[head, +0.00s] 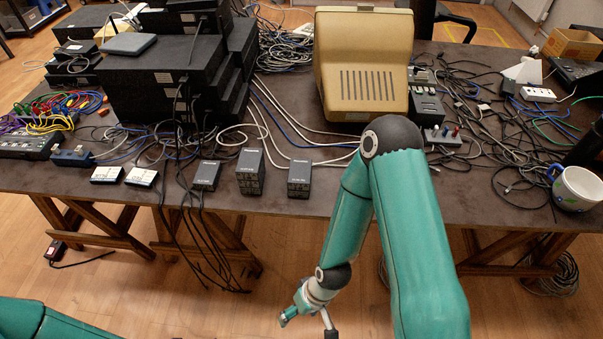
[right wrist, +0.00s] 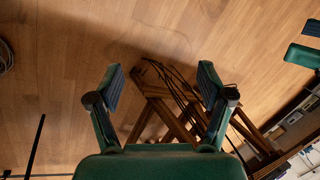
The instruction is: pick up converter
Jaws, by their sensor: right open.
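Several small black boxes stand along the table's front edge in the head view: a low one (head: 207,175), a stacked one (head: 250,172) and another on the right (head: 299,178). Two small white-topped boxes (head: 107,175) lie left of them. I cannot tell which is the converter. My right gripper (head: 306,326) is below and in front of the table edge, apart from the boxes. In the right wrist view it is open and empty (right wrist: 161,78), over the floor. Green parts at that view's right edge may be my left gripper, cut off.
The table (head: 400,185) carries stacked black devices (head: 150,85), a beige monitor (head: 362,65) and many loose cables. A mug (head: 575,188) stands at the right front. Black cables hang over the front edge. Wooden trestle legs (head: 100,235) stand below.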

